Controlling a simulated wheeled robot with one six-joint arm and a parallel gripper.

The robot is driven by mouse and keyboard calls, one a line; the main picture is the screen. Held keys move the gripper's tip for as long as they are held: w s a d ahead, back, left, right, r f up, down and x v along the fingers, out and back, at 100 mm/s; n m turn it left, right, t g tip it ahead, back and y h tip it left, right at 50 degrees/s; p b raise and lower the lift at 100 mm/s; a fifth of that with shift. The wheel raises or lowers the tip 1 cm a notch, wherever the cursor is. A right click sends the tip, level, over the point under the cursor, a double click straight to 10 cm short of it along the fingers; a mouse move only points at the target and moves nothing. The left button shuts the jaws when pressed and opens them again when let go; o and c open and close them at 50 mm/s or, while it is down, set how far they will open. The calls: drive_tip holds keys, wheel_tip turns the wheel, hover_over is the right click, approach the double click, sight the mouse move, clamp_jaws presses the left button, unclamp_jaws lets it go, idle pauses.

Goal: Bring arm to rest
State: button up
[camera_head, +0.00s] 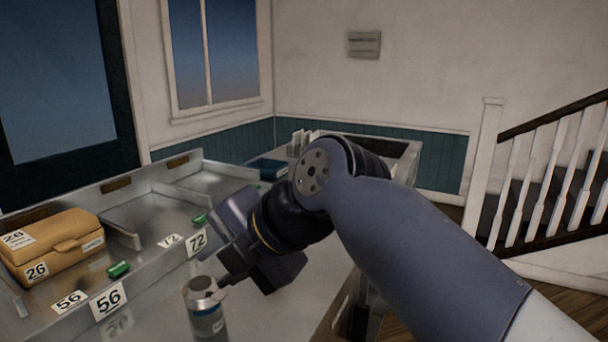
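My arm reaches in from the lower right and bends down to the left over the metal counter. My gripper (215,269) is at the counter's front part, just above and beside a small grey canister (208,318) with a pale label. One finger overlaps the canister's lid side in the picture. I cannot tell whether the fingers touch it, and the gap between them is not clear.
A tan box (50,247) labelled 26 sits in a metal tray bay at left. Number cards 56 (108,300) and 72 (196,241) mark the bays, with green pieces (118,269) nearby. A blue tray (268,168) lies farther back. A staircase (550,190) stands at right.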

sight(200, 282)
drive_tip(key=shift+w+a+r+g+h+p, duration=0.3)
drive_tip(key=shift+a+r+g+h+p, duration=0.55)
drive_tip(key=shift+p, duration=2.55)
drive_tip(key=h+p, duration=0.1)
drive_tip(key=p, duration=0.3)
drive_tip(key=a+h+p, duration=0.1)
drive_tip(key=p, duration=0.1)
drive_tip(key=shift+w+a+r+g+h, duration=0.1)
drive_tip(key=shift+w+r+g+h, duration=0.15)
drive_tip(key=shift+w+h, duration=0.1)
drive_tip(key=h+p, duration=0.1)
drive_tip(key=p, duration=0.1)
drive_tip(key=a+g+p, duration=0.1)
drive_tip(key=p, duration=0.1)
drive_tip(key=shift+w+a+h, duration=0.1)
drive_tip(key=shift+w+h, duration=0.2)
drive_tip(key=shift+h, duration=0.1)
drive_tip(key=shift+w+a+f+h+p, duration=0.1)
drive_tip(key=shift+w+a+h+p, duration=0.15)
drive_tip(key=shift+p, duration=0.2)
drive_tip(key=shift+s, duration=0.1)
drive_tip(key=shift+d, duration=0.1)
